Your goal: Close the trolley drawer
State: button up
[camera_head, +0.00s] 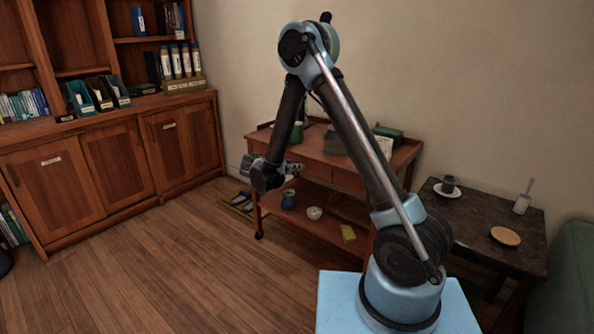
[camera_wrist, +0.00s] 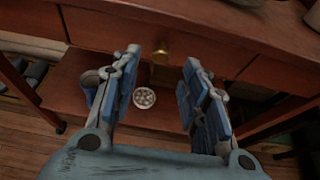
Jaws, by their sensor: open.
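The trolley (camera_head: 400,160) is a reddish-brown wooden stand against the wall, with a top, drawer fronts below it and a lower shelf. A drawer front (camera_head: 343,178) shows under the top, partly behind my arm. In the wrist view a wooden drawer front (camera_wrist: 210,35) with a small brass knob (camera_wrist: 161,49) lies ahead of my gripper. How far the drawer stands out is hard to tell. My gripper (camera_head: 299,168) is open and empty in front of the trolley. In the wrist view the knob shows between its two fingers (camera_wrist: 168,62), and contact cannot be seen.
The lower shelf holds a blue mug (camera_head: 288,199), a pale bowl (camera_head: 314,213) and a yellow item (camera_head: 348,232). A dark side table (camera_head: 470,225) with a cup and a plate stands at right. Wooden cabinets (camera_head: 115,165) line the left. The floor (camera_head: 170,265) between is clear.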

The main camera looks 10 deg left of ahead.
jog(key=v, duration=0.6)
jog(key=shift+s, duration=0.15)
jog(key=s+d+r+m+g+y, duration=0.1)
jog(key=s+d+r+m+g, duration=0.2)
jog(key=d, duration=0.7)
jog(key=s+d+r+m+g, duration=0.1)
jog(key=s+d+r+m, duration=0.25)
jog(key=d+m, duration=0.4)
jog(key=s+d+r+m+g+y, duration=0.1)
jog(key=s+d+r+m+g, duration=0.25)
jog(key=d, duration=0.75)
jog(key=s+d+m+g+y, duration=0.1)
jog(key=s+d+m+y, duration=0.1)
jog(key=s+d+m, duration=0.75)
jog(key=s+f+m+y, duration=0.1)
jog(key=s+f+m, duration=0.1)
jog(key=s, duration=0.6)
jog(key=s+f+m+y, duration=0.2)
jog(key=s+f+m, duration=0.1)
jog(key=s, duration=0.5)
jog(key=shift+a+m+g, duration=0.35)
jog(key=shift+m, duration=0.1)
